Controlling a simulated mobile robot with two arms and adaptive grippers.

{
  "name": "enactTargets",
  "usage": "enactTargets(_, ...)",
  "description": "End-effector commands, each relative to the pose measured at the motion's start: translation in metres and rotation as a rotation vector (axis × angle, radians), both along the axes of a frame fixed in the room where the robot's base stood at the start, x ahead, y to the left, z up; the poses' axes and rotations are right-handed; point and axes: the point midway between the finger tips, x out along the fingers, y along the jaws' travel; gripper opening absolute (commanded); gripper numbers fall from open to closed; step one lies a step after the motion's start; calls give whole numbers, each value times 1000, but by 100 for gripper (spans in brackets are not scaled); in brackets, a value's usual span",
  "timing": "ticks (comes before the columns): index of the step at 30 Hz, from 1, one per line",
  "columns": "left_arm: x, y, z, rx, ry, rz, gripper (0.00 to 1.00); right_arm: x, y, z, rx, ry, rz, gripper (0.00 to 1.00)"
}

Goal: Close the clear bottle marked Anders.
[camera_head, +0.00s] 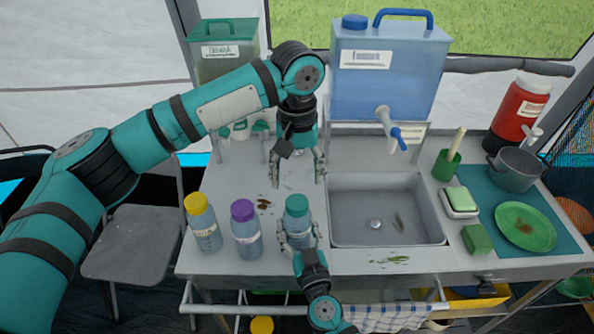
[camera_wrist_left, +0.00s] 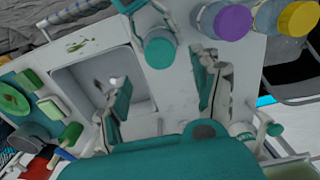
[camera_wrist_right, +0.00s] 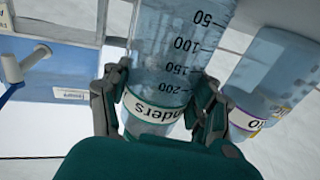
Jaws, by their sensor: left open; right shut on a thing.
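The clear bottle marked Anders (camera_wrist_right: 165,85) stands upright on the counter near the sink's left side. A teal cap (camera_head: 297,205) sits on its top; I cannot tell whether it is tight. It also shows in the left wrist view (camera_wrist_left: 160,52). My left gripper (camera_head: 298,177) is open and empty, pointing down above the counter just behind the bottle, apart from the cap.
A purple-capped bottle (camera_head: 246,230) and a yellow-capped bottle (camera_head: 203,224) stand left of the Anders bottle. The sink (camera_head: 430,205) is to its right. A blue water container (camera_head: 390,75) with a tap stands at the back.

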Motion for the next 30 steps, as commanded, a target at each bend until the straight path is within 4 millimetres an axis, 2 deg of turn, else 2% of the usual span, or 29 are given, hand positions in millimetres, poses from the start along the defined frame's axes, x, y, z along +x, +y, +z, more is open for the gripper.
enactTargets(8,0,0,-5,1,1,-2,65,0,0,0,0,-1,0,0)
enactTargets(21,0,0,-66,1,1,-3,65,0,0,0,0,-1,0,0)
enactTargets(24,0,0,-75,0,0,-3,65,0,0,0,0,-1,0,0)
enactTargets(30,0,0,-80,0,0,-4,65,0,0,0,0,-1,0,0)
